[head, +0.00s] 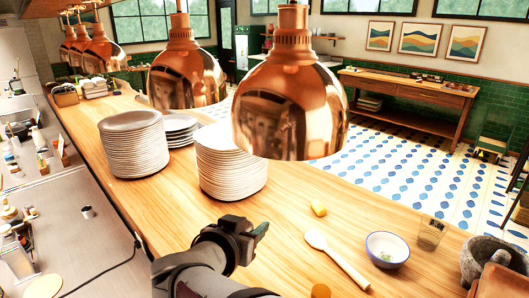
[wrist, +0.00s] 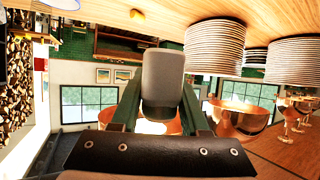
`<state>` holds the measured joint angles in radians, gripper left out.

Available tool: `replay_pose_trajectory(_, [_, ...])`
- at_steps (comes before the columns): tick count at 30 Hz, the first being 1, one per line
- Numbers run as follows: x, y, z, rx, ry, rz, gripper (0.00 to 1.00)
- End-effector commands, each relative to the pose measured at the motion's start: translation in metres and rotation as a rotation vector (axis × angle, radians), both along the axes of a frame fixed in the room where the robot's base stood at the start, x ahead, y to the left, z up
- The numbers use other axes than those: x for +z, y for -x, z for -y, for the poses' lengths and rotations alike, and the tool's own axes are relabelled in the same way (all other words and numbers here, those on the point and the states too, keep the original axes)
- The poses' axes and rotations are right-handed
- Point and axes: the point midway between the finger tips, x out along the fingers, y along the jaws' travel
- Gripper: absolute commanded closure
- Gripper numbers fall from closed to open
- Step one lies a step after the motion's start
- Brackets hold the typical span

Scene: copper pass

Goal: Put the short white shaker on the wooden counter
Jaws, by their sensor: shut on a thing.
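My gripper (head: 260,232) is above the wooden counter (head: 285,200) in the head view, between the stacked plates and the wooden spoon. In the wrist view, which is turned over, my gripper (wrist: 160,98) has its green fingers on either side of a smooth greyish-white rounded piece (wrist: 162,75). It looks like the short white shaker, and the gripper is shut on it. The shaker is hidden behind the gripper in the head view. The wooden counter (wrist: 130,14) also shows along the top of the wrist view, apart from the shaker.
Plate stacks (head: 134,146) (head: 230,170) stand left and behind my gripper. Copper lamps (head: 290,105) hang low over the counter. A yellow piece (head: 319,208), wooden spoon (head: 335,258), white bowl (head: 387,249), glass (head: 431,234) and mortar (head: 482,262) are to the right.

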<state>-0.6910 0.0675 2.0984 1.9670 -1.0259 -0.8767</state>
Motion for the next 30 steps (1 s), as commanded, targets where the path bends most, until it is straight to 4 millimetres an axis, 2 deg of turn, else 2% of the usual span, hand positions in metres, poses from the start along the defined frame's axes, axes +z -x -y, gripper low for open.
replay_pose_trajectory(1, [-0.001, 0.004, 0.032, -0.113, 0.000, 0.000, 1.00])
replay_pose_trajectory(3, [-0.003, 0.017, 0.077, -0.283, 0.000, -0.001, 1.00])
replay_pose_trajectory(6, [-0.006, 0.041, 0.128, -0.493, 0.000, 0.000, 1.00])
replay_pose_trajectory(9, [-0.009, 0.068, 0.167, -0.668, 0.000, 0.001, 1.00])
replay_pose_trajectory(12, [-0.011, 0.093, 0.194, -0.805, 0.000, 0.002, 1.00])
replay_pose_trajectory(16, [-0.012, 0.122, 0.218, -0.942, -0.001, 0.001, 1.00])
replay_pose_trajectory(23, [-0.012, 0.160, 0.242, -1.106, 0.001, 0.003, 1.00])
replay_pose_trajectory(30, [-0.060, 0.161, 0.243, -1.113, 0.008, -0.003, 1.00])
